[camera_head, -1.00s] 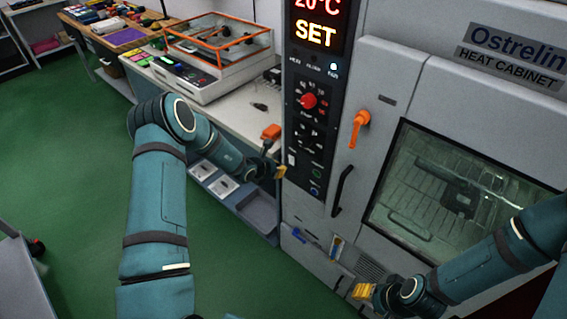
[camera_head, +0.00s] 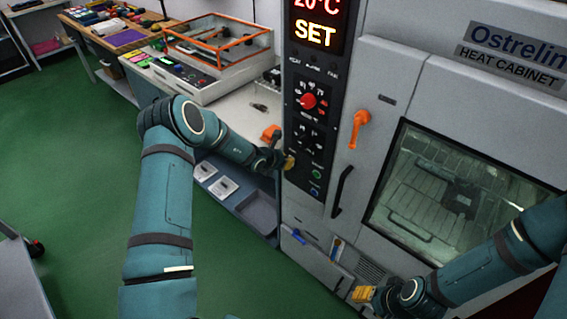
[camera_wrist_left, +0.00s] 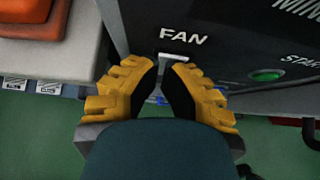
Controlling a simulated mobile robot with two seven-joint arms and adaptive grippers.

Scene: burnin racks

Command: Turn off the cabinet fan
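The heat cabinet's control panel (camera_head: 312,110) is upright at the centre. In the left wrist view, the FAN label (camera_wrist_left: 183,37) is above a pale switch (camera_wrist_left: 175,57), partly hidden by my fingertips. My left gripper (camera_head: 289,162) is at the panel's lower left edge. In the left wrist view (camera_wrist_left: 166,68), its yellow fingers have a narrow gap at the switch; contact is unclear. The FAN indicator at the panel's top right (camera_head: 333,66) looks dark. My right gripper (camera_head: 363,294) is low in front of the cabinet; its finger gap is unclear.
A red knob (camera_head: 309,101) and a green button (camera_wrist_left: 267,75) are on the panel. The orange latch (camera_head: 361,122) and black handle (camera_head: 342,190) are to the right. A bench (camera_head: 232,112) with an orange object (camera_head: 271,132) is close on the left. Green floor is open in front.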

